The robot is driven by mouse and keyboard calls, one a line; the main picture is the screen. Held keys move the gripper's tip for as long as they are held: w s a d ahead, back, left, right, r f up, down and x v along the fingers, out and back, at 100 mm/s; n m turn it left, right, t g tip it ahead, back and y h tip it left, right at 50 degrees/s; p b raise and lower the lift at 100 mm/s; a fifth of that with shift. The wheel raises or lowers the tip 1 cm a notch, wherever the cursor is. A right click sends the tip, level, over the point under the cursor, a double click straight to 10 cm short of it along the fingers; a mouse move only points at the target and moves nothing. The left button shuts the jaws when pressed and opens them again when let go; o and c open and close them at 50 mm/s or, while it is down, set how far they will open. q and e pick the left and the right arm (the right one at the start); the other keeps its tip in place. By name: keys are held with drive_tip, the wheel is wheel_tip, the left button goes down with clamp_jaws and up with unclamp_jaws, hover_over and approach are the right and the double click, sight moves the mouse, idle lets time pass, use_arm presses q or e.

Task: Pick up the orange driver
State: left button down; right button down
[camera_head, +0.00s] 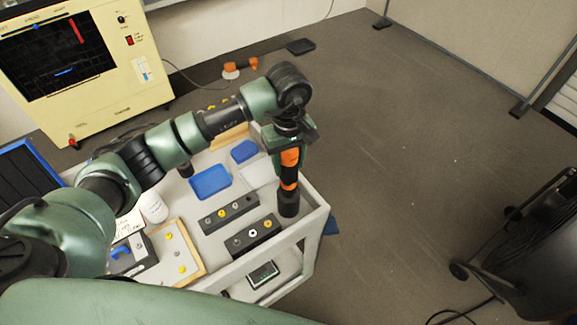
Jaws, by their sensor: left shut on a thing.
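The orange driver (289,178) is upright at the right end of the cart, orange and black with a dark round base (288,202). My left gripper (288,150) comes down on it from above and is shut around its upper part. My left arm reaches across the cart from the left. Whether the driver's base touches the cart top is hard to tell. My right gripper is not in view.
The white cart (262,262) holds blue trays (210,181), dark blocks with round fittings (228,212) and a wooden-edged board (197,257). A yellow machine (120,75) stands behind left. A black wheeled stand (530,245) is at right. The floor between is clear.

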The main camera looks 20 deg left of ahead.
use_arm(q)
wheel_tip(320, 180, up, 9)
drive_tip(key=b, duration=0.3)
drive_tip(key=shift+w, duration=0.1)
wheel_tip(320, 180, up, 10)
drive_tip(key=b, duration=0.1)
drive_tip(key=shift+f, duration=0.2)
drive_tip(key=c, duration=1.5)
unclamp_jaws()
clamp_jaws()
